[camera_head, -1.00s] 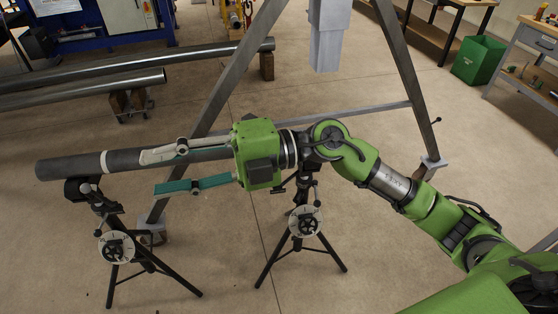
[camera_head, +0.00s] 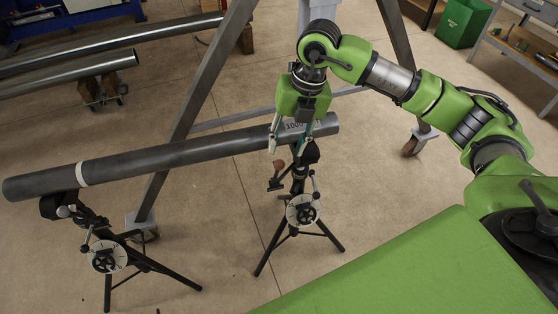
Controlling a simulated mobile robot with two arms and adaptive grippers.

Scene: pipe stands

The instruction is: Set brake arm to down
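A long grey pipe (camera_head: 165,157) with a white band lies across two black tripod stands. The right stand (camera_head: 297,182) carries a round dial (camera_head: 302,210) and a small lever with a brownish knob (camera_head: 278,165). The left stand (camera_head: 92,222) carries a similar dial (camera_head: 104,256) and a small lever. No part is marked as the brake arm, and I cannot tell its setting. My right gripper (camera_head: 286,147) points down at the pipe's right end, above the right stand. Its grey and teal fingers are apart, overlapping the pipe in view; contact is unclear. My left gripper is out of view.
A grey steel frame (camera_head: 200,92) on caster wheels stands behind the stands, with a slanted leg behind the pipe. More pipes (camera_head: 70,73) lie on supports at the back left. A green bin (camera_head: 462,22) and a workbench (camera_head: 525,45) stand at the back right.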

